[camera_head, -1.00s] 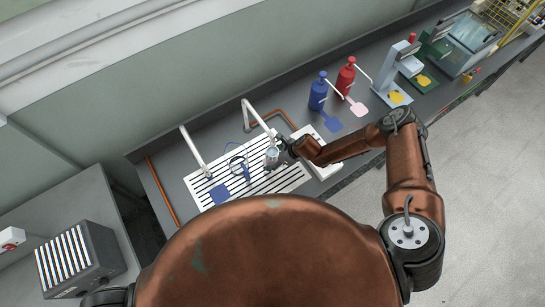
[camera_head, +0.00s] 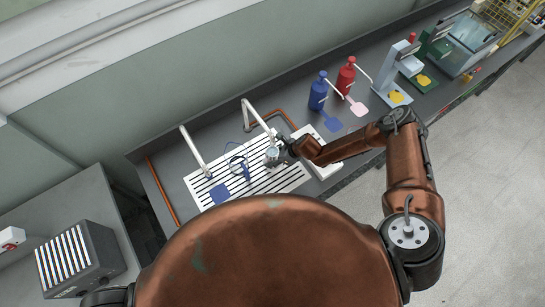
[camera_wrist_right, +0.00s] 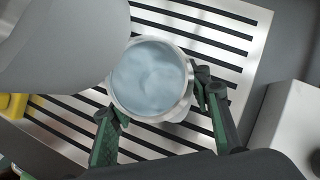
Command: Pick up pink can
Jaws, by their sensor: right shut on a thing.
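A metallic grey can (camera_head: 271,153) with a pale blue-grey top stands over the slotted drain board. No pink shows on it from these views. In the right wrist view the can (camera_wrist_right: 150,78) sits between the two green-and-black fingers of my right gripper (camera_wrist_right: 158,100), one on each side. The right gripper (camera_head: 279,153) is shut on the can. I cannot tell whether the can's base touches the board. My left gripper is not in view.
The white slotted board (camera_head: 290,180) lies under the can. A pale spout (camera_head: 258,117) reaches close to the can, and a large grey rounded part (camera_wrist_right: 60,40) is near it in the wrist view. Blue (camera_head: 318,94) and red (camera_head: 346,76) bottles stand farther right.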

